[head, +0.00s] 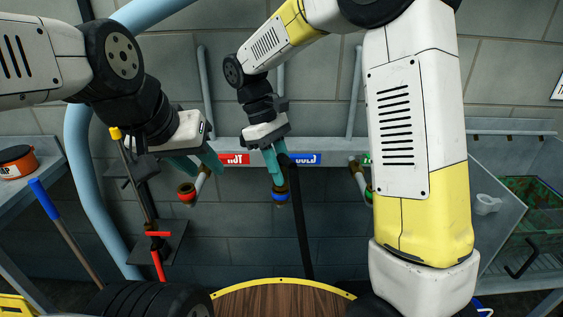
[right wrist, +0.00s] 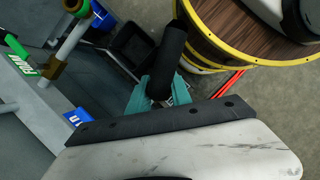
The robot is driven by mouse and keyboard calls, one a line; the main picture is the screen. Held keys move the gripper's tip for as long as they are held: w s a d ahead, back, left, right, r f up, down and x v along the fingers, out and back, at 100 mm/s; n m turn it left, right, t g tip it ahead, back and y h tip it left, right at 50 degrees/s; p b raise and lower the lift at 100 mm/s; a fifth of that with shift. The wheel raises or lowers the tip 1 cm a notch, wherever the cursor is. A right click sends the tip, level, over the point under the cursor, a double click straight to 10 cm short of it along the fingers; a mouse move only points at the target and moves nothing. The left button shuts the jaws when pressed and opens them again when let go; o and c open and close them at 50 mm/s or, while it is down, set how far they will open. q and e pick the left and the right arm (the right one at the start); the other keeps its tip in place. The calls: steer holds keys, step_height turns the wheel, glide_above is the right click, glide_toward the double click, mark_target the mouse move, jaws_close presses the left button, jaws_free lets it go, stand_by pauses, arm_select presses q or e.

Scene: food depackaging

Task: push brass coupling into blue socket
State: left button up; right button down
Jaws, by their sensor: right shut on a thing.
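My right gripper (head: 272,163) is in front of the wall at the blue COLD label (head: 305,159), its teal fingers just above the blue socket (head: 280,197). In the right wrist view its fingers (right wrist: 152,95) are shut on the end of a black hose (right wrist: 172,50). The hose also hangs down in the head view (head: 301,225). No brass coupling on the held hose end can be made out; the fingers may hide it. The blue socket hangs below a brass fitting, partly behind the fingers. My left gripper (head: 196,164) is open and empty, close above the red socket (head: 187,192).
A red socket under the HOT label (head: 233,159) is at left, and a green socket (head: 368,191) is at right, partly behind my right arm. A round wooden top with yellow rim (head: 282,282) stands in front. A black bin (right wrist: 133,45) shows in the right wrist view.

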steer(key=shift+f, duration=0.15)
steer(key=c, duration=1.1)
jaws_free()
steer(key=v, duration=0.7)
steer(key=s+d+r+m+t+y, duration=0.2)
steer(key=s+d+m+t+y, duration=0.1)
steer(key=s+d, duration=0.4)
steer(key=s+d+r+m+t+y, duration=0.1)
steer(key=s+d+m+t+y, duration=0.2)
steer(key=s+d+m+t, duration=0.2)
steer(key=s+d+m, duration=0.2)
steer(key=d, duration=0.2)
steer(key=shift+d+r+t, duration=0.2)
steer(key=shift+r+t, duration=0.2)
